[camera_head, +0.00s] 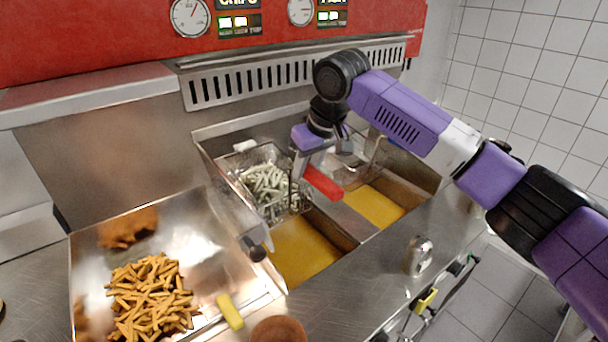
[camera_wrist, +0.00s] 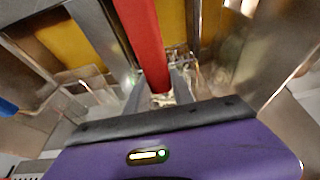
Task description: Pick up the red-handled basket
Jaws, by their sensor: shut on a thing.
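The red handle (camera_head: 323,183) of the basket sticks out toward the front, above the divider between the two oil vats. My gripper (camera_head: 309,166) is shut on this handle near its back end. In the wrist view the red handle (camera_wrist: 143,40) runs between the two fingers of my gripper (camera_wrist: 157,90). A wire basket of pale chips (camera_head: 268,181) hangs at the back of the left vat, just left of my gripper. More wire mesh shows behind my gripper on the right. My arm hides where the red handle joins its basket.
Yellow oil fills the left vat (camera_head: 303,252) and the right vat (camera_head: 376,207). A steel tray (camera_head: 205,235) with cooked chips (camera_head: 152,297) is at left. A yellow handle (camera_head: 230,312) and a shiny can (camera_head: 419,256) are near the front. The red fryer panel (camera_head: 100,40) stands behind.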

